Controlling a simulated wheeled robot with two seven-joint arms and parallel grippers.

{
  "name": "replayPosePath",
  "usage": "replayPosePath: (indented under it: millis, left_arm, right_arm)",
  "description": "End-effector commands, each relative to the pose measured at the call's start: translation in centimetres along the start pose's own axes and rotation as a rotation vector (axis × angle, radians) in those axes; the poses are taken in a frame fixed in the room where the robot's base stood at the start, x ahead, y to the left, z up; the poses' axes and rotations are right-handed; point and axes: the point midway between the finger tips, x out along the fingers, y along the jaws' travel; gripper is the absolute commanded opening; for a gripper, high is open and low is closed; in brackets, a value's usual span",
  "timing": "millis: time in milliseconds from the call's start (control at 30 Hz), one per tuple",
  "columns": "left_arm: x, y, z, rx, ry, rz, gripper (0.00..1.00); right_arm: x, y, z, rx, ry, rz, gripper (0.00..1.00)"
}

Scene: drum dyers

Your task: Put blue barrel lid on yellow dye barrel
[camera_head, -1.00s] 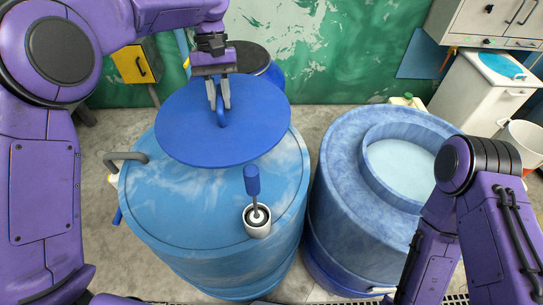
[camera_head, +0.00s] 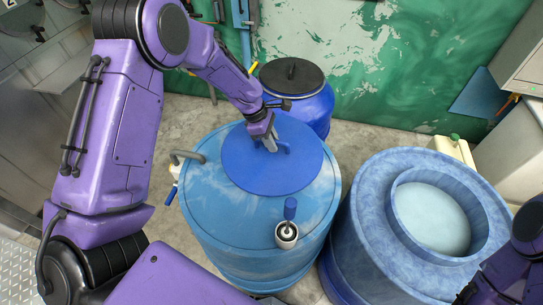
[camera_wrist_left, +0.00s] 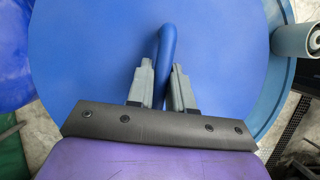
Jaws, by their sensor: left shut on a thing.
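The round blue barrel lid (camera_head: 262,176) lies flat over the top of the left light-blue barrel (camera_head: 222,250). I cannot tell whether it rests there or hangs just above. My left gripper (camera_head: 270,143) is shut on the lid's blue bar handle. In the left wrist view, the gripper (camera_wrist_left: 163,78) has its two grey fingers on either side of the handle, with the lid (camera_wrist_left: 105,45) filling most of the picture. Yellow dye shows in no barrel, and the lid hides what lies under it. My right gripper is out of view; only part of its arm shows at lower right.
A pale cup with a blue-handled tool (camera_head: 287,235) stands on the left barrel's front rim. An open barrel (camera_head: 365,215) with pale blue liquid is at right. A dark-lidded blue barrel (camera_head: 317,108) stands behind. A cream canister (camera_head: 453,147) stands behind the open barrel.

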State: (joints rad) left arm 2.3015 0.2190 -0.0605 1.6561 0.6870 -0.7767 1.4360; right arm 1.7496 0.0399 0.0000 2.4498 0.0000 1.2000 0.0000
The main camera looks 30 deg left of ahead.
Motion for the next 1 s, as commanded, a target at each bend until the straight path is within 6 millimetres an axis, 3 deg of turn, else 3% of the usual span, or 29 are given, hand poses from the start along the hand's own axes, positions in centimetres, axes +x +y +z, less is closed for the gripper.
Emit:
replayPosePath:
  millis: [300, 567, 600, 667, 1000]
  left_arm:
    - [4.6, 0.1, -1.9, 0.001, -0.001, 0.001, 0.0]
    - [5.0, 0.1, -2.0, 0.005, -0.001, 0.003, 0.0]
    - [5.1, 0.1, -2.1, 0.005, -0.001, 0.002, 0.27]
    - [5.1, 0.1, -2.1, 0.005, -0.001, 0.002, 0.46]
    - [4.7, 0.2, -2.1, 0.005, -0.001, 0.003, 0.46]
  right_arm:
    - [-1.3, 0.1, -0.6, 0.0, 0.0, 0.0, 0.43]
    - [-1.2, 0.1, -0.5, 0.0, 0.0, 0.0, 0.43]
    - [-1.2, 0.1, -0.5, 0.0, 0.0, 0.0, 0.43]
    - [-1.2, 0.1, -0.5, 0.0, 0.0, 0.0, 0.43]
    - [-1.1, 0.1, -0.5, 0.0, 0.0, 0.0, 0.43]
